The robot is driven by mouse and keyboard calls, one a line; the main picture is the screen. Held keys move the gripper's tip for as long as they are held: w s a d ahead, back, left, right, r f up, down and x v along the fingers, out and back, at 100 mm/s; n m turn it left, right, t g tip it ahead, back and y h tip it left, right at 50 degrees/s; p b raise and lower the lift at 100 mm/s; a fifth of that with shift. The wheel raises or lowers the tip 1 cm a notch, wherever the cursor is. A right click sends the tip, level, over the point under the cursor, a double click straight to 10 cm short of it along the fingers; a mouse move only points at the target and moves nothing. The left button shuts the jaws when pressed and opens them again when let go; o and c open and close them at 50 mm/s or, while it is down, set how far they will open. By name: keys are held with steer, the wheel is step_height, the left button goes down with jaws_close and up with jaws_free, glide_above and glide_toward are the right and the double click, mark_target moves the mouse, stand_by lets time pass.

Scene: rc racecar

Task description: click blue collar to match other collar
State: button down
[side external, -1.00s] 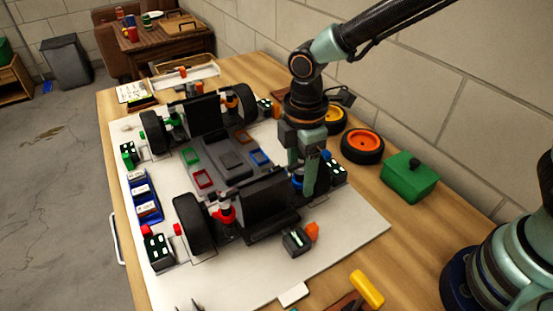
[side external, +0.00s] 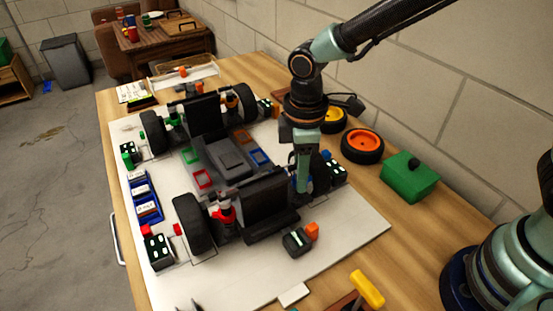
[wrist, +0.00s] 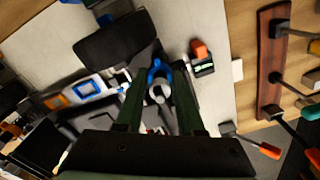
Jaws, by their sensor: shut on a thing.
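The racecar chassis (side external: 229,162) sits on a white board. My gripper (side external: 303,188) points down at the near right corner of the car. In the wrist view my gripper (wrist: 158,92) has its green fingers on either side of the blue collar (wrist: 157,72), shut on it. In the side view the fingers mostly hide this collar. The other collar for comparison is likely among the red collar (side external: 225,213) at the front left, the green one (side external: 171,123) and the orange one (side external: 232,101); I cannot read their settings.
A black wheel (wrist: 115,38) stands close beside my gripper. A dark block with an orange part (side external: 298,240) lies on the board nearby. Orange-hubbed wheels (side external: 362,146) and a green box (side external: 409,177) stand on the right.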

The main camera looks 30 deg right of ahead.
steer(key=shift+m, duration=1.1)
steer(key=c, duration=0.5)
jaws_free()
steer(key=shift+r, duration=0.1)
step_height(320, 180, up, 12)
